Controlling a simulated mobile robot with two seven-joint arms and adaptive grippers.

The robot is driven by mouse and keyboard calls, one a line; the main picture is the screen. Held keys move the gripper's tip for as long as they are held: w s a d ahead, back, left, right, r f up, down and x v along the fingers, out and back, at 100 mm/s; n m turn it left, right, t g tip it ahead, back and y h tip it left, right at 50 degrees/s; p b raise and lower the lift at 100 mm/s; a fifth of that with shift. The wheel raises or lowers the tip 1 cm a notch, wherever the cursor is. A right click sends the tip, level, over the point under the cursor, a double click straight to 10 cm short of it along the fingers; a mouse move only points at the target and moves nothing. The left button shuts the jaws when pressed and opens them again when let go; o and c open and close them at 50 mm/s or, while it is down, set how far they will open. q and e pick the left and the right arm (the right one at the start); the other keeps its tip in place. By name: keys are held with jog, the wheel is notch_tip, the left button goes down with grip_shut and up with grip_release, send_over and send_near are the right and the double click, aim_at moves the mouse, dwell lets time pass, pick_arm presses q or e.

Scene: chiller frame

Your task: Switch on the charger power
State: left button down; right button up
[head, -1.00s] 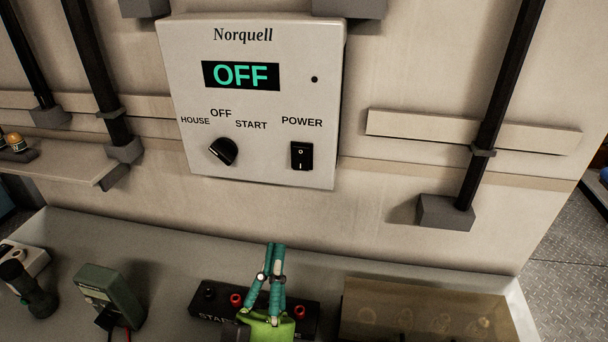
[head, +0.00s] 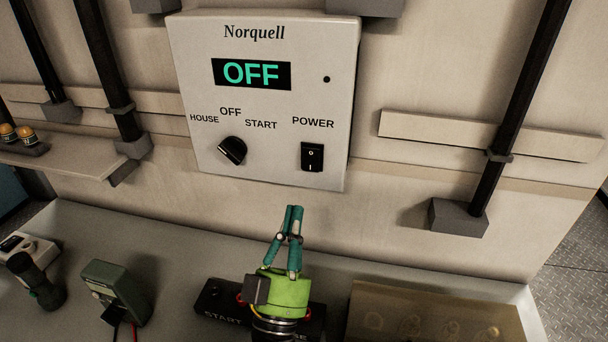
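The charger is a pale box (head: 266,175) marked Norquell on the wall. Its display (head: 251,74) reads OFF in green. The black rocker switch (head: 312,157) sits under the word POWER at the box's lower right. My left gripper (head: 294,208) has teal fingers and a green body. Its fingertips are together, with nothing seen between them. They point up, below the box and slightly left of the switch in the picture, and look apart from it. My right gripper is not in view.
A black knob (head: 232,151) sits left of the switch. On the bench below are a green meter (head: 116,292), a dark torch (head: 36,284), a black START block (head: 218,300) partly hidden by my gripper, and a clear-lidded box (head: 430,318).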

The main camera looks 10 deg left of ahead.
aim_at(308, 157)
pick_arm(q)
jog(key=w, duration=0.2)
jog(key=w+r, duration=0.1)
jog(key=w, duration=0.1)
jog(key=w+b, duration=0.1)
jog(key=w, duration=0.1)
jog(key=shift+w+r, duration=0.2)
jog(key=shift+r, duration=0.2)
jog(key=shift+w, duration=0.45)
jog(key=shift+a, duration=0.1)
